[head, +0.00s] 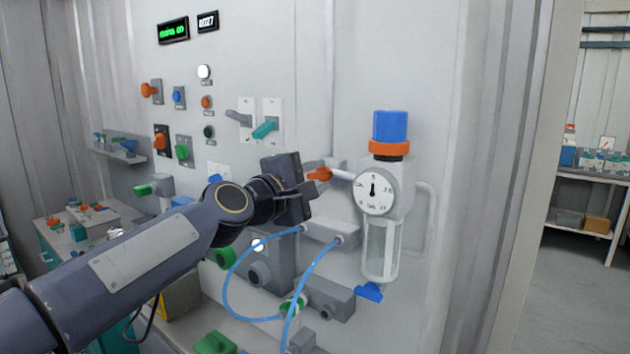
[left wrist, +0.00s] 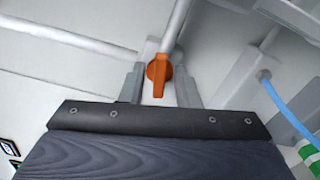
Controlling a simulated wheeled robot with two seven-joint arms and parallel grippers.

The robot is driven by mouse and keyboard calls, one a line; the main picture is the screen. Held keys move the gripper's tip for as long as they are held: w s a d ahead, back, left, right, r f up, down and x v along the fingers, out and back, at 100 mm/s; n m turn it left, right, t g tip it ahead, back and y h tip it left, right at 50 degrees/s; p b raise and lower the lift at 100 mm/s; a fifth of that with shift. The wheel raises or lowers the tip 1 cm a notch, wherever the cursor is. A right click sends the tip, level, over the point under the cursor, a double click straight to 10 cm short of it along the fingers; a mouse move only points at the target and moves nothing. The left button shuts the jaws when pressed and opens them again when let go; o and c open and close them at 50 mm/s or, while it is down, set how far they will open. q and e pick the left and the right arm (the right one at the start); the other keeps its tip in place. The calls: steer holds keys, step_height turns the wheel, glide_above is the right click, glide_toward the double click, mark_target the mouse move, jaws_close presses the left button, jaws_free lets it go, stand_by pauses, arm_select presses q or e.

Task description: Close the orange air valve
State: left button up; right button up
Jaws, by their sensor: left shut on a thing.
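The orange air valve handle (head: 319,174) sits on a pipe on the wall panel, just left of the pressure gauge. It also shows in the left wrist view (left wrist: 158,76), between the two grey fingers. My left gripper (head: 311,177) reaches the handle from the left and is shut on it. In the left wrist view my left gripper (left wrist: 160,88) has a finger on each side of the handle; the fingers' lower parts are hidden behind the dark gripper body. My right gripper is in neither view.
The regulator with its round gauge (head: 374,192) and blue knob (head: 390,126) stands right of the valve. Blue hoses (head: 228,287) loop below my gripper. Teal and grey levers (head: 265,130) are above left. A side table (head: 70,240) with small parts is at far left.

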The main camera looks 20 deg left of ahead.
arm_select(q)
steer(key=shift+f+m, duration=0.15)
steer(key=shift+m, duration=1.15)
steer(key=shift+b, duration=0.3)
steer(key=o, duration=0.6)
steer(key=b+v, duration=0.1)
steer(key=v, duration=0.7)
